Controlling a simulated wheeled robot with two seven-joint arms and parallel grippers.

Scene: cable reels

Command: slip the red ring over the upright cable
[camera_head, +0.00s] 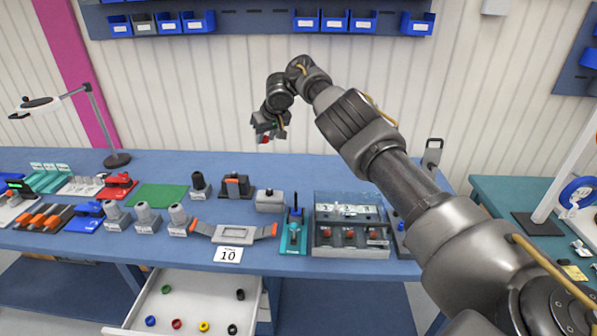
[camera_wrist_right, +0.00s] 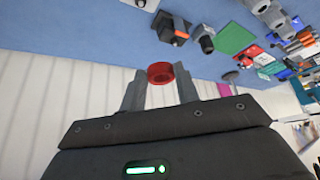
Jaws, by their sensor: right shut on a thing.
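My right gripper (camera_head: 267,134) is raised above the back of the bench, in front of the white wall panels. In the right wrist view its fingers (camera_wrist_right: 160,80) are shut on a red ring (camera_wrist_right: 160,72), held between the tips. In the head view only a bit of red shows at the gripper. A teal fixture (camera_head: 293,236) stands on the bench, below and slightly right of the gripper. A thin upright piece (camera_head: 296,202) rises from it; I cannot tell whether this is the cable. The ring is well apart from it. My left gripper is out of view.
An open white drawer (camera_head: 193,297) below the bench holds several small coloured rings. A clear-lidded box (camera_head: 350,248) stands right of the teal fixture, a clamp holder (camera_head: 233,236) left of it. A lamp (camera_head: 117,159) stands at the back left. The bench's back strip is mostly clear.

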